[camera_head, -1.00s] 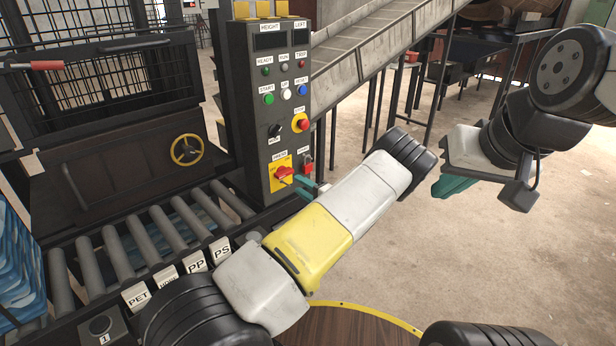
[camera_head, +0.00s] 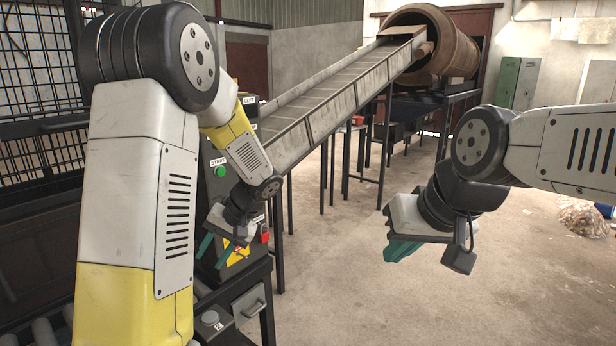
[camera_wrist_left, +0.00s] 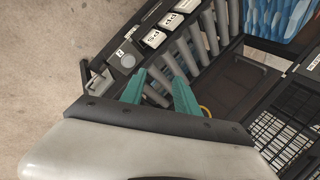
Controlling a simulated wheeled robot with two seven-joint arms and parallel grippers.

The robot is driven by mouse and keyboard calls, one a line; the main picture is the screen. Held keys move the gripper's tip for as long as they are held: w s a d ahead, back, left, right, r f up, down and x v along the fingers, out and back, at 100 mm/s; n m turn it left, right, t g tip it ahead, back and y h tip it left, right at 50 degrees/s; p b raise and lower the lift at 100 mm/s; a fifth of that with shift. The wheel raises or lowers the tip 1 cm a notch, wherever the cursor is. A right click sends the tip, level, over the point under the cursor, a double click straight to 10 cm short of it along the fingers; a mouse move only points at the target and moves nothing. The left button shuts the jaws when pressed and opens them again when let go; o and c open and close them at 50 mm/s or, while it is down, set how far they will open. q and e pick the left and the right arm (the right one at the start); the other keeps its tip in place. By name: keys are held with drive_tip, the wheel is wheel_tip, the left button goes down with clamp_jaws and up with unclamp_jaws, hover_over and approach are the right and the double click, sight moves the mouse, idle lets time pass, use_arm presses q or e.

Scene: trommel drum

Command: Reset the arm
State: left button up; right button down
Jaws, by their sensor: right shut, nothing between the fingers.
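My left arm stands large at the left of the head view. Its gripper (camera_head: 213,252) hangs in front of the control panel (camera_head: 220,172), with its teal fingers apart and empty. In the left wrist view the two teal fingers (camera_wrist_left: 160,88) are also spread with nothing between them, above the rollers. My right gripper (camera_head: 402,249) hangs at the right over bare floor, its short teal fingers together and empty. The left arm and gripper hide much of the panel.
A conveyor (camera_head: 318,105) rises from behind the panel to the rusty drum (camera_head: 452,46). Rollers (camera_wrist_left: 187,54) and label blocks (camera_wrist_left: 154,38) lie below the left gripper. A small box with a round button (camera_head: 210,319) stands at the panel's foot. The floor (camera_head: 340,285) between the arms is clear.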

use_arm(q)
drive_tip(key=s+d+r+t+h, duration=0.2)
drive_tip(key=s+d+r+h, duration=0.2)
drive_tip(key=s+r, duration=0.3)
drive_tip(key=s+d+r+t+h, duration=0.3)
drive_tip(key=s+r, duration=0.5)
drive_tip(key=s, duration=0.4)
drive_tip(key=shift+d+m+t+h, duration=0.3)
drive_tip(key=shift+d+h, duration=0.6)
drive_tip(key=shift+d, duration=0.15)
